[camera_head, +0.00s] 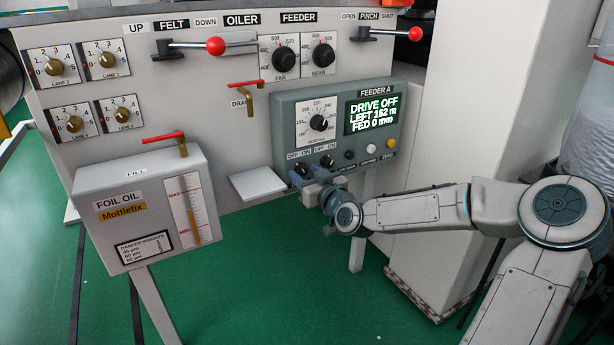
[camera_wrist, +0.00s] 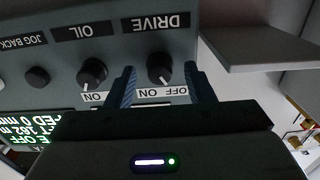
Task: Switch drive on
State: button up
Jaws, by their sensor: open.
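The Feeder A panel (camera_head: 283,122) is a grey-blue box; its green-lit display (camera_head: 371,113) reads DRIVE OFF, LEFT 162 m, FED 0 mm. The black DRIVE knob (camera_wrist: 160,66) shows upside down in the wrist view, its white mark towards OFF. My gripper (camera_head: 304,174) is at the panel's lower left. In the wrist view my gripper (camera_wrist: 160,88) is open, with one blue finger on each side of the DRIVE knob. I cannot tell whether the fingers touch it.
The similar OIL knob (camera_wrist: 92,72) is close beside one finger. A JOG BACK button (camera_wrist: 38,76) is further left. A pale shelf (camera_head: 258,183) juts out left of my gripper, also in the wrist view (camera_wrist: 260,50). The foil oil box (camera_head: 150,205) stands further left.

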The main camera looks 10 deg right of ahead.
jog(key=c, duration=1)
jog(key=shift+m+p, duration=0.3)
jog(key=shift+p, duration=0.1)
jog(key=shift+r+m+p, duration=0.15)
jog(key=shift+m+p, duration=0.7)
jog(key=shift+m, duration=0.15)
jog(key=m+p, duration=0.2)
jog(key=m, duration=0.1)
jog(key=shift+m+p, duration=0.3)
jog(key=m+p, duration=0.2)
jog(key=m, duration=0.1)
jog(key=shift+m+p, duration=0.6)
jog(key=shift+m, duration=0.7)
jog(key=shift+f, duration=0.2)
